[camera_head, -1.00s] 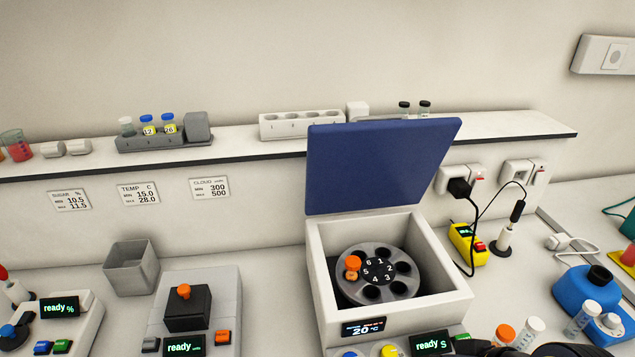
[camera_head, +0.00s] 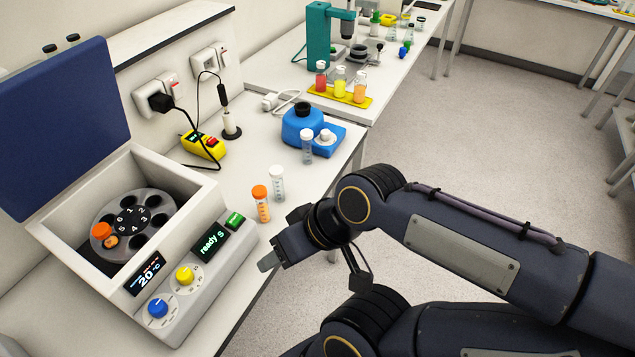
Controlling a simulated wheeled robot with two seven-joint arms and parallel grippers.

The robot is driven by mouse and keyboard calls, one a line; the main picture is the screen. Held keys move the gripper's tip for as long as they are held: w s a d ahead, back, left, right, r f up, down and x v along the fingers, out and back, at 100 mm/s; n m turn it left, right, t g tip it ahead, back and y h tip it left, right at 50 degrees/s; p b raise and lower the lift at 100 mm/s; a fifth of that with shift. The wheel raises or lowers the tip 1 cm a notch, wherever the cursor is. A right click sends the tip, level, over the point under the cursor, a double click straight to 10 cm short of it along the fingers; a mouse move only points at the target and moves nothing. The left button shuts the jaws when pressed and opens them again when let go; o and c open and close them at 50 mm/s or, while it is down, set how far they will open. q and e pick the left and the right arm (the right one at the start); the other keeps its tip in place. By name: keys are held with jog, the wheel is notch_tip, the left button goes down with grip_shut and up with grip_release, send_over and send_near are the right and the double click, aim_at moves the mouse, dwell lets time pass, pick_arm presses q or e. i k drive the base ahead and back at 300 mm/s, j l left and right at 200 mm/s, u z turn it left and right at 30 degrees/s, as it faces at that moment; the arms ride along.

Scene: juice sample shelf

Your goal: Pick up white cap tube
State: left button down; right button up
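A clear tube with a white cap (camera_head: 277,184) stands upright on the bench, just behind and right of an orange-capped tube (camera_head: 261,204). Another clear tube with a whitish cap (camera_head: 307,147) stands farther back, in front of a blue device. My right gripper (camera_head: 270,261) reaches in from the right, low at the bench's front edge, nearer than the tubes and apart from them. Its fingers are seen edge-on, so I cannot tell whether it is open. My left gripper is out of view.
A centrifuge (camera_head: 182,290) with its blue lid raised stands left, an orange-capped tube (camera_head: 102,232) in its rotor. A yellow meter (camera_head: 203,145) and blue device (camera_head: 301,122) stand behind the tubes. Bottles on a yellow tray (camera_head: 323,91) are farther back.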

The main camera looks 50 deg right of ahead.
aim_at(276, 172)
jog(key=k+l+z, duration=0.1)
jog(key=z, duration=0.4)
jog(key=k+l+z, duration=0.1)
jog(key=l+z, duration=0.2)
jog(key=z, duration=0.2)
